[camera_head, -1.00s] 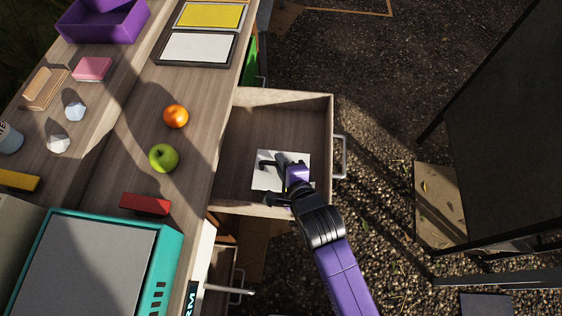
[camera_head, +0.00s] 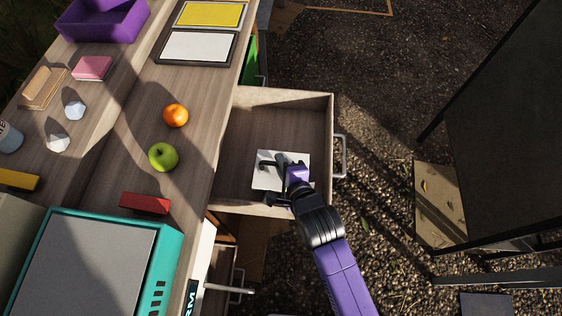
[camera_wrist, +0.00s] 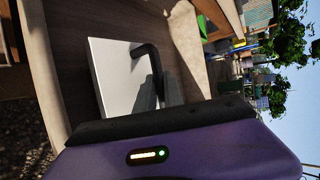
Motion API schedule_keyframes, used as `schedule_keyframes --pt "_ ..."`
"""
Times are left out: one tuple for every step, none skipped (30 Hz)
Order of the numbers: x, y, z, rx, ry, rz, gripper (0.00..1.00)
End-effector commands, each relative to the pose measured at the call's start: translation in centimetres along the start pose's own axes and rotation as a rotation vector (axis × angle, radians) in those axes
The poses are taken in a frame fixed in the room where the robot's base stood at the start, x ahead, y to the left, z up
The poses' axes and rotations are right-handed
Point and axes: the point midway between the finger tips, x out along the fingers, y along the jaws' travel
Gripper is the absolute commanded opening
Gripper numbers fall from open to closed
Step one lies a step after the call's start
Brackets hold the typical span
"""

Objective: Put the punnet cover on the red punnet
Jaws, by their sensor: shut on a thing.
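A flat white square panel (camera_head: 262,182), which looks like the punnet cover, is in the open wooden drawer (camera_head: 240,140). My gripper (camera_head: 272,179) reaches into the drawer over the panel and is shut on it. The panel (camera_wrist: 108,60) also shows in the wrist view, with a dark hooked finger (camera_wrist: 147,52) across its face. The exact grip contact is hidden, and I cannot tell whether the panel touches the drawer floor. I see no clear red punnet; a small red block-like thing (camera_head: 145,203) lies on the counter.
The drawer's walls surround my gripper. On the counter are an orange (camera_head: 175,116), a green apple (camera_head: 163,157), a purple bin (camera_head: 105,22), a teal-edged machine (camera_head: 165,255) and white and yellow panels. Gravel ground lies right of the drawer, with a dark board beyond.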

Motion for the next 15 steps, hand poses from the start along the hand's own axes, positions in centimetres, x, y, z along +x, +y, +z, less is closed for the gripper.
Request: schedule_keyframes --pt "0.11 0.14 -0.04 0.000 0.000 0.000 0.00" --pt "0.14 0.20 -0.06 0.000 0.000 0.000 0.00" --pt "0.19 0.28 -0.08 0.000 0.000 0.000 0.00" --pt "0.23 0.34 -0.09 0.000 0.000 0.000 0.00" --pt "0.26 0.40 -0.11 0.000 0.000 0.000 0.00" --pt "0.31 0.48 -0.13 0.000 0.000 0.000 0.00" --pt "0.34 0.53 -0.15 0.000 0.000 0.000 0.00" --pt "0.38 0.59 -0.16 0.000 0.000 0.000 0.00" --pt "0.42 0.67 -0.18 0.000 0.000 0.000 0.00" --pt "0.46 0.73 -0.20 0.000 0.000 0.000 0.00" --pt "0.50 0.78 -0.21 0.000 0.000 0.000 0.00" --pt "0.54 0.86 -0.23 0.000 0.000 0.000 0.00" --pt "0.58 0.92 -0.25 0.000 0.000 0.000 0.00" --pt "0.61 0.97 -0.27 0.000 0.000 0.000 0.00" --pt "0.66 1.05 -0.29 0.000 0.000 0.000 0.00"
